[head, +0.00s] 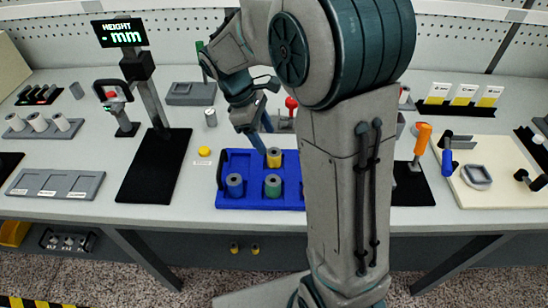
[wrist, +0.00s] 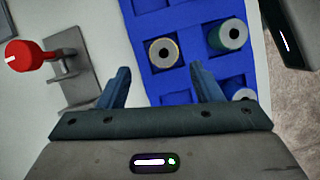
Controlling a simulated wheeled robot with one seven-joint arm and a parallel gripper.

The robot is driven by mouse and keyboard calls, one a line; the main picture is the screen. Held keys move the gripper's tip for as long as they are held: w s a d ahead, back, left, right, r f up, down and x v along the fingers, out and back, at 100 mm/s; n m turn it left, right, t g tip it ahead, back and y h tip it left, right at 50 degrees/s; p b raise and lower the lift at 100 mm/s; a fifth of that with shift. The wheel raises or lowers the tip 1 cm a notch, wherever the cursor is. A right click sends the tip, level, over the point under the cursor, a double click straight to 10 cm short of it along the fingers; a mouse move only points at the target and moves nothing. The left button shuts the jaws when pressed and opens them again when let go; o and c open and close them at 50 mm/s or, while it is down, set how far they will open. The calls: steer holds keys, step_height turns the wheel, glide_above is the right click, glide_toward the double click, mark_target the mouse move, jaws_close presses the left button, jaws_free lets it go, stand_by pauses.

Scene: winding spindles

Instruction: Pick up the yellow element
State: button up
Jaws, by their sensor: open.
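The yellow element (head: 274,158) is a short cylinder with a grey top and a central hole. It stands in the blue tray (head: 224,162). In the wrist view, the yellow element (wrist: 162,52) shows as a grey ring with a thin yellow edge. My gripper (head: 263,142) is above the tray, close to the yellow element. In the wrist view, my gripper (wrist: 160,77) has its two fingers apart with nothing between them. The yellow element lies just beyond the fingertips, roughly centred between them.
A green element (head: 272,186) and a blue-grey element (head: 234,185) share the tray; other pockets look empty. A red-knobbed fixture (wrist: 62,62) stands beside the tray. A yellow button (head: 205,151) and a height gauge (head: 145,85) are to the left.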

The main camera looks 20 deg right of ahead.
mark_target(272, 152)
steer(key=shift+s+x, duration=0.15)
steer(key=shift+x, duration=1.2)
steer(key=shift+s+x, duration=0.15)
steer(key=shift+x, duration=1.2)
steer(key=shift+a+r, duration=0.1)
steer(key=c, duration=1.1)
